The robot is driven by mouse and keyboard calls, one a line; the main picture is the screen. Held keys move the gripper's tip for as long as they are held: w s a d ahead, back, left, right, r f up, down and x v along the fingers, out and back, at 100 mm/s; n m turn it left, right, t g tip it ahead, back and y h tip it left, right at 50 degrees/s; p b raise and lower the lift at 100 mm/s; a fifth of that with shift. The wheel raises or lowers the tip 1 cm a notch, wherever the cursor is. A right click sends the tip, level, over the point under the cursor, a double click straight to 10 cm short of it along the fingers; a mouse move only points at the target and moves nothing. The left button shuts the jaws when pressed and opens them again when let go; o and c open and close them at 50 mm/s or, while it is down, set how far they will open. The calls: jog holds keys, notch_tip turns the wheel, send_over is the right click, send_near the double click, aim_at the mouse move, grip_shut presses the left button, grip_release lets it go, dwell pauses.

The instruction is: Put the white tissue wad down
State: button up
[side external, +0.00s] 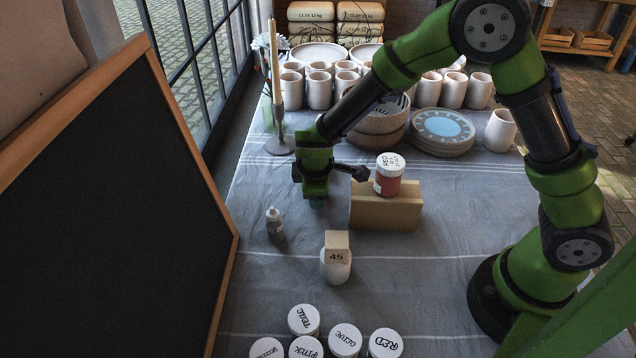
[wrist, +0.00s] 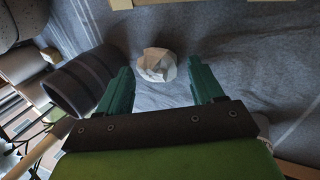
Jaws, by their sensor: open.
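The white tissue wad (wrist: 156,65) shows in the wrist view, crumpled, against the grey cloth. It sits in line with the gap between my fingers, with visible space on both sides, so they do not grip it. My gripper (wrist: 161,72) is open, its two green fingers apart on either side of that gap. In the side view my gripper (side external: 317,203) points down over the cloth, left of a tan block. The wad cannot be made out in the side view. The frames do not clearly show how far the fingertips are above the cloth.
A red paint jar (side external: 389,176) stands on the tan block (side external: 385,212) right of my gripper. A small grey bottle (side external: 275,226) stands to the left. Bowls (side external: 378,124), plates (side external: 441,128) and mugs crowd the back.

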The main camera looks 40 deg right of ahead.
jog(key=v, duration=1.2)
jog(key=s+d+r+m+t+y, duration=0.1)
jog(key=s+d+r+m+y, duration=0.2)
jog(key=s, duration=0.5)
jog(key=s+d+r+m+t+y, duration=0.2)
jog(key=s+d+r+m, duration=0.3)
jog(key=s+r+m, duration=0.3)
jog(key=shift+d+r+m+y, duration=0.25)
jog(key=shift+r+m+y, duration=0.15)
jog(key=shift+m, duration=0.8)
